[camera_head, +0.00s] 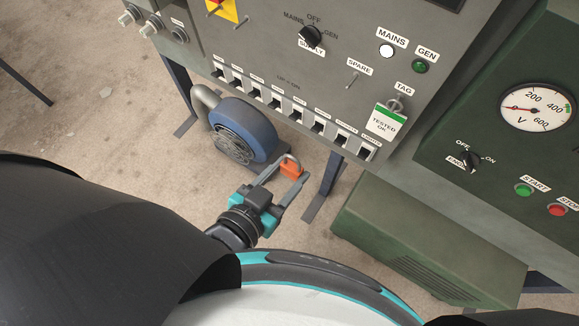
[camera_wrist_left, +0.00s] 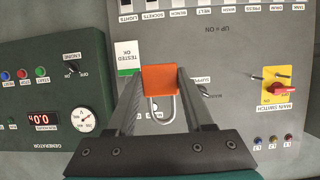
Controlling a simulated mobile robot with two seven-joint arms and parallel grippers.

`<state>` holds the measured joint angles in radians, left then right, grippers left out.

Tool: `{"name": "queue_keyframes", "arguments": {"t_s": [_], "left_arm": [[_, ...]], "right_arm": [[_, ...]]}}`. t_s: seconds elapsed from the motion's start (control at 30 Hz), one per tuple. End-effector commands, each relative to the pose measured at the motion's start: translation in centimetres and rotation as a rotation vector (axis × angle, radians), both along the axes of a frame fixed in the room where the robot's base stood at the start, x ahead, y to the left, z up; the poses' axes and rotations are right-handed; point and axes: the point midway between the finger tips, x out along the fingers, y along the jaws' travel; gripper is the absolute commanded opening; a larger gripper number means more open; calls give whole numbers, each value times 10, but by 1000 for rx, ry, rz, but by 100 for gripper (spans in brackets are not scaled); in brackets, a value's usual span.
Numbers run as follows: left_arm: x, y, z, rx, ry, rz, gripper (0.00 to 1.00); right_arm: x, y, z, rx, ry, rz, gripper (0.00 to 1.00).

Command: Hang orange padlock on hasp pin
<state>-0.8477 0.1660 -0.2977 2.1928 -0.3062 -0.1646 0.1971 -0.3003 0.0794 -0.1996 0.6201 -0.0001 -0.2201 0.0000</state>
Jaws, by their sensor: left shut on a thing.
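The orange padlock (camera_head: 291,170) is held between the fingers of my left gripper (camera_head: 287,172), in the open air in front of the grey panel. Its metal shackle sticks up towards the panel in the head view. The left wrist view also shows the padlock (camera_wrist_left: 160,78) between both fingers, with its shackle towards the gripper's palm side of the picture. A thin pin (camera_head: 352,80) stands out of the panel under the SPARE label, apart from the padlock. Another pin (camera_head: 396,103) under the TAG label carries a green and white tag (camera_head: 384,122). My right gripper is out of view.
A row of switches (camera_head: 275,103) runs along the panel's lower edge. A blue blower (camera_head: 240,130) stands on the floor below. A green generator cabinet (camera_head: 430,250) is at right. In the wrist view, a red main switch (camera_wrist_left: 283,88) sits on a yellow plate.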

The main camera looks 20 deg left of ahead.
Motion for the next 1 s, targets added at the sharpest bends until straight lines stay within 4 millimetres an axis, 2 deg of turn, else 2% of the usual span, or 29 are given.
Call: {"name": "queue_keyframes", "arguments": {"t_s": [0.8, 1.0], "left_arm": [[-47, 15, 1, -1, 2, 1, 0], [-54, 18, 1, -1, 0, 2, 0]], "right_arm": [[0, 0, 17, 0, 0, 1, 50], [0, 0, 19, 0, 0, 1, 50]]}}
